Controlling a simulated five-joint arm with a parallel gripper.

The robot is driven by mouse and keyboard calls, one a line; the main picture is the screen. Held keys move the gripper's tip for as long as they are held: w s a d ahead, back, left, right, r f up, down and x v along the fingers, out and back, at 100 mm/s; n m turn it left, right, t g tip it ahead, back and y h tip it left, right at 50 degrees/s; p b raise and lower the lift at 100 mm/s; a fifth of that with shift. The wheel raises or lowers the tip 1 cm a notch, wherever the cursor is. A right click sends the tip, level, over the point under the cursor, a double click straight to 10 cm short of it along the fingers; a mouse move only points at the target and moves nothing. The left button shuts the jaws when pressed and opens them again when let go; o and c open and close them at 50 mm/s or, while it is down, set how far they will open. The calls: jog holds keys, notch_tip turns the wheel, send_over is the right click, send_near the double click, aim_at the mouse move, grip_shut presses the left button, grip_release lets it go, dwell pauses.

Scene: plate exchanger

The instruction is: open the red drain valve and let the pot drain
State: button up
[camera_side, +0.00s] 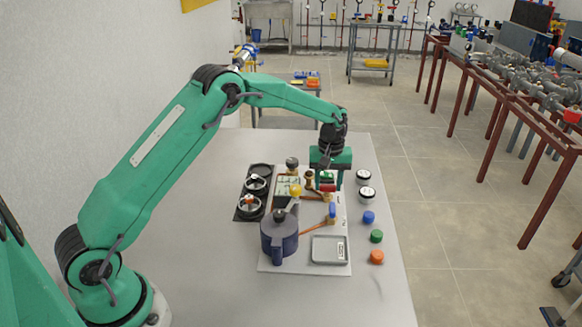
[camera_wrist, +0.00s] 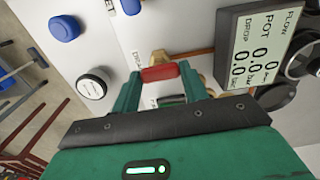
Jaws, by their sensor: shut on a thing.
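The red drain valve handle (camera_wrist: 160,72) sits on a brass body between the two green fingers of my gripper (camera_wrist: 158,85) in the wrist view. My gripper is shut on this handle. In the side view my gripper (camera_side: 328,178) reaches down over the board from above, and a bit of the red handle (camera_side: 327,188) shows beneath it. The dark blue pot (camera_side: 279,240) stands upright on the near left of the board. Its inside is hidden. The display (camera_wrist: 262,50) carries the labels FLOW, POT and DROP; its figures look like zeros but are partly cut off.
A yellow-handled valve (camera_side: 295,191) and a blue-handled valve (camera_side: 332,212) stand close to my gripper. A grey tray (camera_side: 329,250) lies at the front. Several loose caps, such as the green cap (camera_side: 376,236), line the right side.

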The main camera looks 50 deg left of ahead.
aim_at(328, 185)
jog(key=o, duration=1)
notch_tip(328, 185, up, 7)
jog(key=shift+r, duration=0.5)
